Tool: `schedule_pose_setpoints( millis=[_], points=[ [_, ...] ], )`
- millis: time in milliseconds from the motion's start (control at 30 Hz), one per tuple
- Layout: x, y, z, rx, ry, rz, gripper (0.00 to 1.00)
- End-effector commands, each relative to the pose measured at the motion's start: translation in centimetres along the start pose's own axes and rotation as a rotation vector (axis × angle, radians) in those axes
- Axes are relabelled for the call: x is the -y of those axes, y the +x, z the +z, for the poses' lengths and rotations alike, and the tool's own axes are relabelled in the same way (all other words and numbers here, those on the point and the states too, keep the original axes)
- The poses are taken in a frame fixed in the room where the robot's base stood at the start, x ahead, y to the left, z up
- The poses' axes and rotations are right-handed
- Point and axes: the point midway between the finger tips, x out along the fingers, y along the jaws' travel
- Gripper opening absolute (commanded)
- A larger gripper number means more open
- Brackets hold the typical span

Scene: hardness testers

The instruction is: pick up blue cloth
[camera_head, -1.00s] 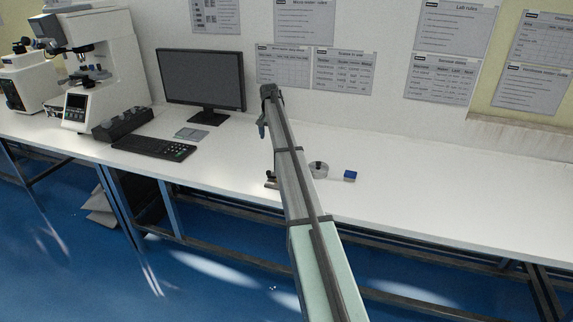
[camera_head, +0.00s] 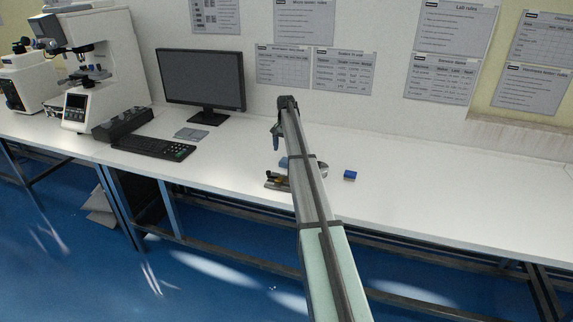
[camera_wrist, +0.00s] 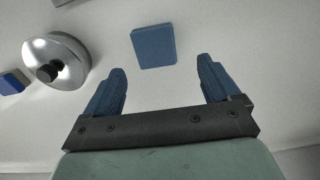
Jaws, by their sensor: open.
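The blue cloth (camera_wrist: 153,46) is a flat dark-blue square on the white bench, ahead of the fingertips and between their lines in the wrist view. In the head view a blue-grey bit, likely the same cloth (camera_head: 284,162), shows just left of my arm; the rest is hidden behind it. My gripper (camera_wrist: 162,80) is open with nothing between its two blue fingers. In the head view my gripper (camera_head: 275,132) hangs above the bench, a little beyond the cloth.
A silver round piece with a black knob (camera_wrist: 55,62) lies left of the cloth in the wrist view. A small blue block (camera_head: 350,175) is right of my arm. Small tools (camera_head: 276,180) lie near the front edge. Keyboard (camera_head: 153,147) and monitor (camera_head: 202,80) stand left. The right bench is clear.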

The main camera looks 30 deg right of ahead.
Motion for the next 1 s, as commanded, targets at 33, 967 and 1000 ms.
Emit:
schedule_pose_setpoints(
  millis=[33,967,1000],
  points=[
    [0.0,0.2,0.0,0.0,0.0,0.0,0.89],
    [-0.6,5.3,0.8,-0.002,0.0,-0.001,0.73],
    [-0.6,5.3,0.8,-0.002,0.0,-0.001,0.69]
  ],
)
